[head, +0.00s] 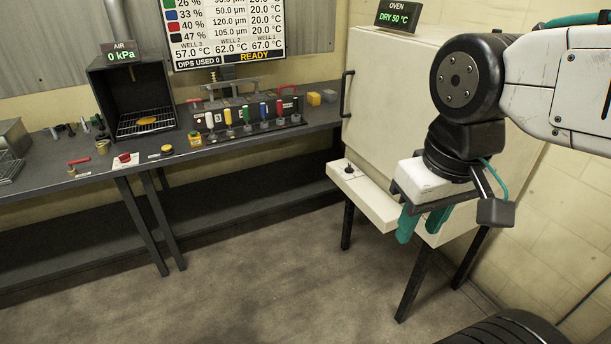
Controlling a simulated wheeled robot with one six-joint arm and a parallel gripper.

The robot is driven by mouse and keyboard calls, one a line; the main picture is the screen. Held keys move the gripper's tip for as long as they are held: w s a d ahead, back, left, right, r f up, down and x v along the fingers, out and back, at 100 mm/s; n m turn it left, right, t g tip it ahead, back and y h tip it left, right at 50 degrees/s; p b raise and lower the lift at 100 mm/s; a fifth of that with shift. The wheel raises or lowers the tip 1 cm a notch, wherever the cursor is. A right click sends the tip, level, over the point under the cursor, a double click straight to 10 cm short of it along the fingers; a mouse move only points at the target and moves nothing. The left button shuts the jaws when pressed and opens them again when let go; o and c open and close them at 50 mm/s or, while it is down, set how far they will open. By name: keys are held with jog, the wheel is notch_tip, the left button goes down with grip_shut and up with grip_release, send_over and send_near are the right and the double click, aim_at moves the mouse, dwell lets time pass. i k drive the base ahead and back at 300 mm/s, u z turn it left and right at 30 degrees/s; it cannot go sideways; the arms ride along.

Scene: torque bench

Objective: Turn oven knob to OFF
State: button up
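The oven (400,100) is a large cream cabinet on dark legs at the right. A sign on top of it (398,15) reads "OVEN DRY 50 °C". The oven knob (349,169) is a small dark knob on the ledge at the oven's lower front left; its pointer is too small to read. My gripper (420,228) hangs in front of the oven's lower right, to the right of the knob and apart from it in the picture. Its teal fingers point down, with a gap between them, and nothing shows in it.
A dark bench (225,145) along the wall carries a dark open-front box (130,85), a red button (125,158) and a rack of coloured handles (250,115). The oven door has a dark vertical handle (346,93). The floor (250,270) in front is clear.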

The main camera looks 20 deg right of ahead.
aim_at(349, 169)
jog(key=z, duration=1)
jog(key=k, duration=0.1)
jog(key=u, duration=2.05)
jog(key=i, duration=0.7)
jog(key=z, duration=0.85)
jog(key=i, duration=0.6)
jog(key=z, duration=0.6)
